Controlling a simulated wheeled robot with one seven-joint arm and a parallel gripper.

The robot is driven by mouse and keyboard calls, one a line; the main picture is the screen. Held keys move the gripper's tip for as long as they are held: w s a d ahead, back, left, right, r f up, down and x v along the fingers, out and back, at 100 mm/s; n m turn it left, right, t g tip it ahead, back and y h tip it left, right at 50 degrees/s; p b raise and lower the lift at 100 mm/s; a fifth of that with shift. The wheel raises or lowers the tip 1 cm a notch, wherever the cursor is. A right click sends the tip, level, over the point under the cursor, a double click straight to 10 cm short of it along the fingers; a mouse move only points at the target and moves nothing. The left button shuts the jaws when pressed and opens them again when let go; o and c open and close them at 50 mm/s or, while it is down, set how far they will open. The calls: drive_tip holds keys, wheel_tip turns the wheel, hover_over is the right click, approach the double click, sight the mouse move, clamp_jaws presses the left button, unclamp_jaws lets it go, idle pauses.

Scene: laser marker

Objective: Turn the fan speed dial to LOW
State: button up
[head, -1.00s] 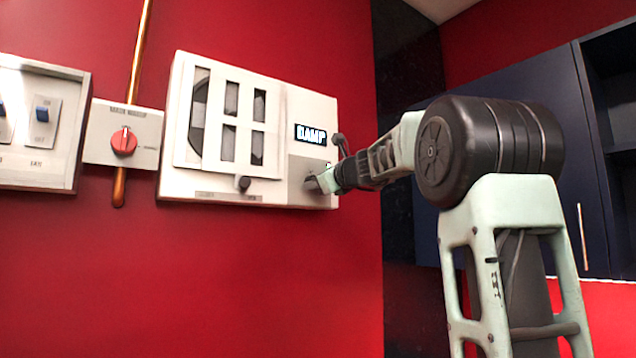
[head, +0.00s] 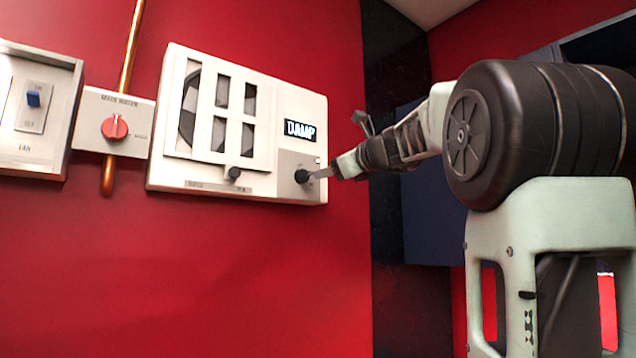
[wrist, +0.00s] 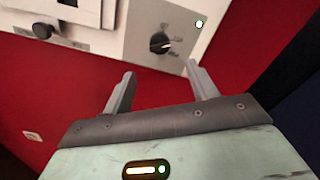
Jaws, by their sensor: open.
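The fan speed dial, a black round knob (head: 301,176), sits on a grey plate at the lower right of the white wall unit (head: 268,185). In the wrist view the dial (wrist: 159,43) shows a light pointer mark and small labels around it, too small to read. My gripper (head: 318,174) is just right of the dial in the head view. In the wrist view my gripper (wrist: 160,72) has its two fingers apart with nothing between them, and the dial lies beyond the fingertips. Whether a finger touches the dial cannot be told.
The unit has a lit display (head: 300,131), a slatted window and a second black knob (head: 233,173). The red wall below is clear.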

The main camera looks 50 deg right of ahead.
drive_tip(key=b+v, duration=0.1)
drive_tip(key=v, duration=0.5)
drive_tip(key=shift+s+b, duration=0.3)
drive_tip(key=shift+s, duration=0.05)
